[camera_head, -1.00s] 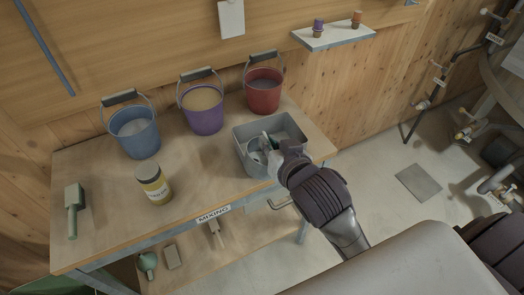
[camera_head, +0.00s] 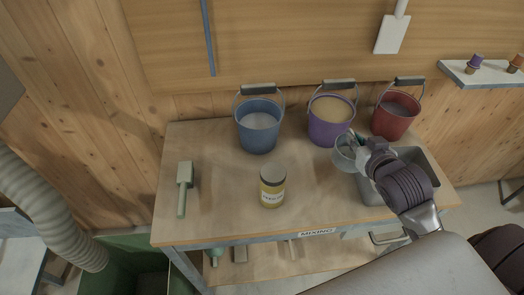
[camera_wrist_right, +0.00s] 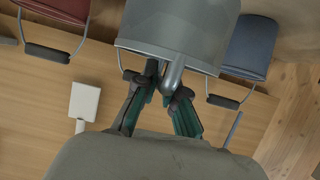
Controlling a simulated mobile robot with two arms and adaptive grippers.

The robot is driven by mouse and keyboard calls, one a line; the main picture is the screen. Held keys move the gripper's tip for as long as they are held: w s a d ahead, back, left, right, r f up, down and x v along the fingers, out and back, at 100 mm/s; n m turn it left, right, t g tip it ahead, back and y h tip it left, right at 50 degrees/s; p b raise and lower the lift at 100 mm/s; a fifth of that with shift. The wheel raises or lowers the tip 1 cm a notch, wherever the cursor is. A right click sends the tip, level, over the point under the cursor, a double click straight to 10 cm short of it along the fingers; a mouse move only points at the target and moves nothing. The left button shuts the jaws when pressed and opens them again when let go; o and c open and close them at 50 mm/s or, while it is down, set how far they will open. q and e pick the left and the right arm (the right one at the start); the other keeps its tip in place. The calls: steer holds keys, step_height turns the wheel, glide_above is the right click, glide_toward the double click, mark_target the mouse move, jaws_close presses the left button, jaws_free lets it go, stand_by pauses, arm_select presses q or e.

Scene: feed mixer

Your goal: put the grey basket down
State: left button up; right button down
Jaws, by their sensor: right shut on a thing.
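The grey basket (camera_head: 343,159) is a round, cup-like grey vessel with a handle. My right gripper (camera_head: 362,148) is shut on its handle and holds it over the right part of the workbench, by the left side of a grey bin and in front of the purple bucket. In the right wrist view the basket (camera_wrist_right: 172,28) fills the top middle, its handle between the green-padded fingers of the right gripper (camera_wrist_right: 168,82). Whether its bottom touches the bench cannot be told. My left gripper is not in view.
The grey bin (camera_head: 428,162) stands at the bench's right end, partly behind my arm. Blue (camera_head: 258,132), purple (camera_head: 328,128) and red (camera_head: 393,118) buckets line the back.

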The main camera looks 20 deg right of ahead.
mark_target(338, 141)
steer(key=shift+w+f, duration=0.1)
steer(key=shift+w, duration=0.2)
steer(key=w+a+f, duration=0.2)
steer(key=w, duration=0.1)
steer(key=shift+a+f+p, duration=0.2)
steer(key=shift+a+p, duration=0.05)
steer(key=shift+p, duration=0.1)
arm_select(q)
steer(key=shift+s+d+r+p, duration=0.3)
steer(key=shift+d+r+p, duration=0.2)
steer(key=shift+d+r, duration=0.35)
arm_select(e)
steer(key=shift+w+a+f, duration=0.75)
steer(key=shift+w+f, duration=0.15)
steer(key=shift+f, duration=0.45)
steer(key=shift+w+a+f, duration=0.75)
steer(key=shift+w+f, duration=0.1)
steer(key=shift+f, duration=0.55)
steer(key=shift+w+a+f, duration=0.75)
steer(key=shift+w+f, duration=0.15)
steer(key=shift+f, duration=0.45)
steer(key=c, duration=1.3)
jaws_free()
steer(key=shift+f, duration=0.15)
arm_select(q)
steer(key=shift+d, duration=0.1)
arm_select(e)
steer(key=shift+o, duration=0.2)
